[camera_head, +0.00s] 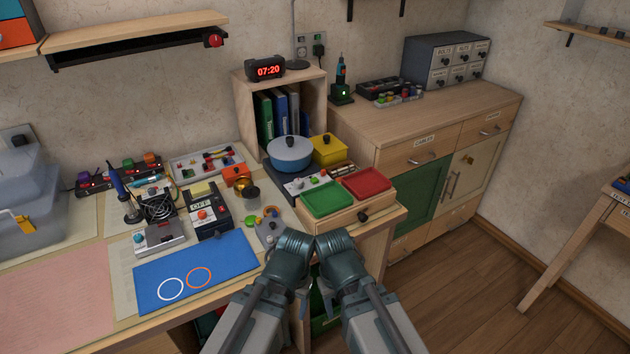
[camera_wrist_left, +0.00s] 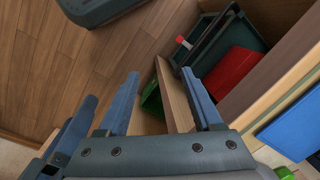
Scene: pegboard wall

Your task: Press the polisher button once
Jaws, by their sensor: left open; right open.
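No part is clearly labelled as the polisher, so I cannot tell which button is its own. A black device marked OFF (camera_head: 209,224) stands on the workbench with a red button (camera_head: 202,214) on it. My left gripper, open and empty in the left wrist view (camera_wrist_left: 160,73), points down past the bench front over the floor. My right gripper (camera_head: 328,298) is low at the front of the head view, close to the left one, its fingers partly hidden by the wrist. Both are apart from these devices.
A blue mat (camera_head: 230,255) with two rings lies at the bench front. Green (camera_head: 327,200) and red (camera_head: 367,182) trays, a blue pot (camera_head: 289,154) and a yellow box (camera_head: 328,150) stand to the right.

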